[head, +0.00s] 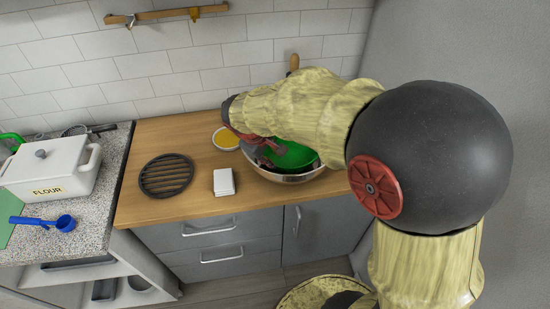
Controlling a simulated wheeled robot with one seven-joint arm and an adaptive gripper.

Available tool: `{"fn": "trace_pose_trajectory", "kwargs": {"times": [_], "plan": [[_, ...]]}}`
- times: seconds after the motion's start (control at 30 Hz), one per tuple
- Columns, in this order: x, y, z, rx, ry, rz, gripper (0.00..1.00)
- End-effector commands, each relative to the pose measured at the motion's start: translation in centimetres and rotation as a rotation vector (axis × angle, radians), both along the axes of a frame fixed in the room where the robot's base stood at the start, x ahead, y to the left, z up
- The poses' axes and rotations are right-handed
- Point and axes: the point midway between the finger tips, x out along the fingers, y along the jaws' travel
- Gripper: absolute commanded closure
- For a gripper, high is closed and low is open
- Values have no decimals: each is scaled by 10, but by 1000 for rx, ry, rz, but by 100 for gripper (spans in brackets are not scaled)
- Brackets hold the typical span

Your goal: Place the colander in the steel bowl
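The steel bowl (290,179) stands on the wooden counter, partly hidden behind my arm. A green round thing, which looks like the colander (292,155), shows within the bowl's outline, tilted. My arm covers part of it, and I cannot tell whether it rests on the bowl or is held over it. My gripper (268,147), with reddish fingers, points down over the left part of the bowl, at the green thing's left edge. I cannot make out whether the fingers are closed on its rim.
A yellow-filled dish (226,138), a white block (224,181) and a black round grate (166,175) lie left of the bowl. A flour box (48,171) and blue scoop (45,222) are on the speckled counter. A wall rail (165,14) hangs above.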

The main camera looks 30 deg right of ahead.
Motion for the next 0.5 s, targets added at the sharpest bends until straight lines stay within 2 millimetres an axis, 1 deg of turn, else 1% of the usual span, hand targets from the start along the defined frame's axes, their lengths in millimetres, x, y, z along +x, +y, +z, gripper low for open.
{"fn": "trace_pose_trajectory", "kwargs": {"times": [0.03, 0.2, 0.3, 0.43, 0.5], "plan": [[-1, 5, 14, 0, -3, 3, 77], [-8, 16, 40, 0, -1, 3, 77], [-11, 20, 50, 0, 0, 2, 77], [-14, 23, 59, 2, -2, -1, 77], [-21, 24, 66, 16, -14, -14, 77]]}}
